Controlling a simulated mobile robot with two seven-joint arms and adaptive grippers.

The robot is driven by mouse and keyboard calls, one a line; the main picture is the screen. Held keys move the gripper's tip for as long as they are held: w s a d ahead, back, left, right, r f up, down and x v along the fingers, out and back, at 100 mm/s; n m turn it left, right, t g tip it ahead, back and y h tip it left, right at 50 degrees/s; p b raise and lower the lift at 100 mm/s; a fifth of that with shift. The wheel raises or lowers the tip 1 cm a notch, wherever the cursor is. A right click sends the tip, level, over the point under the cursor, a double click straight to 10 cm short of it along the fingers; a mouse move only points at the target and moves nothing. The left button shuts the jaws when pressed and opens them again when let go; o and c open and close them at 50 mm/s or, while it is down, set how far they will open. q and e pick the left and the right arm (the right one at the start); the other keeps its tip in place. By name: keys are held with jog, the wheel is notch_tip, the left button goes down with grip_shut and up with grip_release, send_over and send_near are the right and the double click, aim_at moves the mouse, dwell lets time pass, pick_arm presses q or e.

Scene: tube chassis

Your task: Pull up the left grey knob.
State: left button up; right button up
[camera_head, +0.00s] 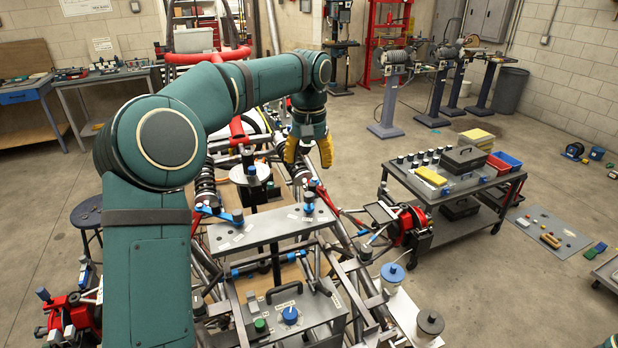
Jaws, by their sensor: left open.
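My left gripper (308,153) hangs with its yellow fingers pointing down, spread apart and empty. It is above the far right part of the tube chassis (345,283). A grey plate (272,229) lies across the chassis, nearer than the gripper, with blue-based upright parts at its ends. A pale grey round piece with a dark stem (250,172) stands left of the gripper. A grey-topped round canister with a small knob (430,322) stands at the front right. I cannot tell which part is the left grey knob. My right gripper is out of view.
A grey box with a black handle, a green knob and a blue knob (290,314) sits at the front of the chassis. A blue-lidded canister (391,273) stands to its right. A tool cart (455,205) is further right. Open floor lies beyond the chassis.

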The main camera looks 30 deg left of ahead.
pick_arm(q)
jog(key=shift+r, duration=1.35)
